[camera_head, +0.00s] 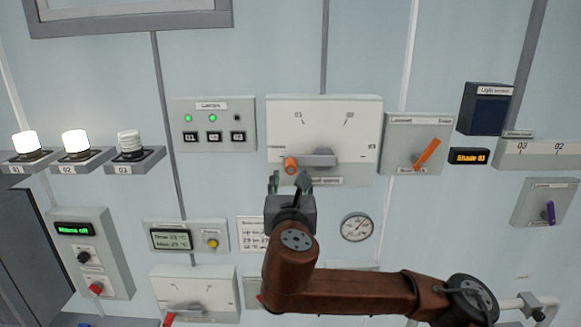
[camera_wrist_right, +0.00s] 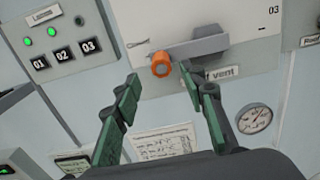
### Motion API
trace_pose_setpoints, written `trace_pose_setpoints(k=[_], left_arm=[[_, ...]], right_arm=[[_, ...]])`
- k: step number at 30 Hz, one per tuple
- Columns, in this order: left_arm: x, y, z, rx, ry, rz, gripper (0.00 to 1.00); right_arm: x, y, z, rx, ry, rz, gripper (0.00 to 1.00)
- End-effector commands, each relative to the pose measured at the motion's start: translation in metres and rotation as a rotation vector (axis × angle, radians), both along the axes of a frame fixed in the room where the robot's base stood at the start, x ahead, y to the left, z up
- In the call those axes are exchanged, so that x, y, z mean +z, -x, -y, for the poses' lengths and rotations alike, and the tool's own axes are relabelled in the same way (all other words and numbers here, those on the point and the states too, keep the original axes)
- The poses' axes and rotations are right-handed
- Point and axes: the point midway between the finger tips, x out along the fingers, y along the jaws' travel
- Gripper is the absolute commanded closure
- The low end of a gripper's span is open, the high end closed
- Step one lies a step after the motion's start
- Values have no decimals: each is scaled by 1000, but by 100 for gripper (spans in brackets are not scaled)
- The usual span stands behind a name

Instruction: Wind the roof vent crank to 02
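The roof vent crank (camera_head: 320,157) is a grey bar with an orange knob (camera_head: 291,166) at its left end. It lies nearly level on a white panel (camera_head: 325,108), knob pointing left. The panel has small marks around an arc; one at upper right is probably 02, and 03 is at the right. My left gripper is not in view.
A lamp box (camera_head: 213,125) with several buttons is left of the panel. A box with an orange lever (camera_head: 428,153) is close on the right. A round gauge (camera_head: 357,227) and a paper notice (camera_head: 254,234) sit below. The wall directly above the panel is mostly clear.

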Motion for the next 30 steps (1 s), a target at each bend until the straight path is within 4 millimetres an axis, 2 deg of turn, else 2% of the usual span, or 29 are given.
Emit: trace_pose_setpoints(k=[6, 13, 24, 30], left_arm=[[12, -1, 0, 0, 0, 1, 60], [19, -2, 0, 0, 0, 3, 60], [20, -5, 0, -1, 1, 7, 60], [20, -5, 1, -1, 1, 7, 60]], right_arm=[[2, -36, 1, -3, -3, -2, 62], [1, -63, 1, -2, -4, -2, 62], [-1, -68, 0, 0, -4, -1, 62], [-1, -68, 0, 0, -4, -1, 76]])
